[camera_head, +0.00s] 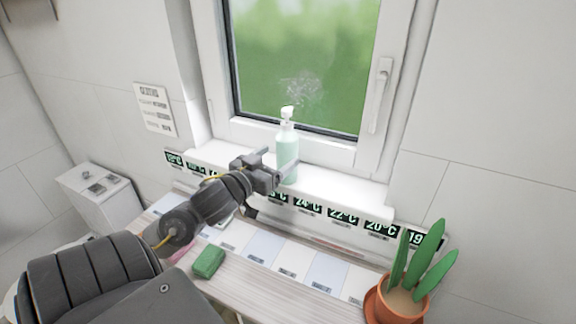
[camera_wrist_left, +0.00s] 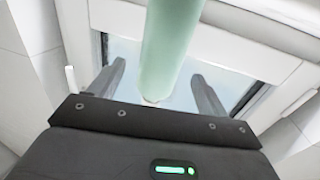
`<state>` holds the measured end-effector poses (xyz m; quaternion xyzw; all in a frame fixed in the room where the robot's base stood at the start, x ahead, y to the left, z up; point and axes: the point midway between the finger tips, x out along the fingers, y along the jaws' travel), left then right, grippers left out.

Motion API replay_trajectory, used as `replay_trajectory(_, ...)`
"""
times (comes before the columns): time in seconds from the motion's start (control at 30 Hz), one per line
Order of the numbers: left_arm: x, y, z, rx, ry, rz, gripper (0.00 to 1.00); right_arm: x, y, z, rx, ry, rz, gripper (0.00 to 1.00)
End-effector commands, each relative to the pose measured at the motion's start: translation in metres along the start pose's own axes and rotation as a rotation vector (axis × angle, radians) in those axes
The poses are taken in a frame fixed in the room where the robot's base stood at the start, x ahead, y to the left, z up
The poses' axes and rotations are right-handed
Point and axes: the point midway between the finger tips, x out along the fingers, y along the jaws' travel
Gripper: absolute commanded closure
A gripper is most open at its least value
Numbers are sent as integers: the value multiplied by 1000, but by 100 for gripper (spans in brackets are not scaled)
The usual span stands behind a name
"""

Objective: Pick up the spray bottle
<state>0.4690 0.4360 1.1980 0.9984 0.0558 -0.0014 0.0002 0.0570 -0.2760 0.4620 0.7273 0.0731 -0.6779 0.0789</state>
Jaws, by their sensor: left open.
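The spray bottle (camera_head: 287,150) is pale green with a white pump top and stands upright on the white window sill. My left gripper (camera_head: 281,160) is at the bottle, with its fingers level with the bottle's body. In the left wrist view the bottle (camera_wrist_left: 170,45) rises between the two spread fingers of my left gripper (camera_wrist_left: 160,85). Gaps show on both sides, so the fingers are open around it. The bottle's lower part is partly hidden by the gripper in the head view. My right gripper is not in view.
A potted plant (camera_head: 400,304) in an orange pot stands at the lower right. A green sponge (camera_head: 208,262) lies on the wooden surface below the sill. A white bin (camera_head: 100,200) stands at the left. The window handle (camera_head: 380,95) is right of the bottle. The sill's right part is clear.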

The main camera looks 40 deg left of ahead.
Motion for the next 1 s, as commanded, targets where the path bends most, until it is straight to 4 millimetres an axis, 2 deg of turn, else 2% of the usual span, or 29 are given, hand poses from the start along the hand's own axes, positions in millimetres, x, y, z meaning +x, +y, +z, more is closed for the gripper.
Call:
replay_trajectory(0.1, 12, 0, -2, 0, 3, 1, 23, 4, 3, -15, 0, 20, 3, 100)
replay_trajectory(0.23, 17, 1, -2, -1, 1, 1, 23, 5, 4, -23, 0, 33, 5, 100)
replay_trajectory(0.4, 22, 0, -5, -2, 2, 0, 23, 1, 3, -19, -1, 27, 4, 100)
replay_trajectory(0.7, 63, 0, -7, -2, 1, 0, 23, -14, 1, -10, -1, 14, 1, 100)
replay_trajectory(1.0, 69, 0, -4, -1, 0, 1, 23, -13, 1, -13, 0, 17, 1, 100)
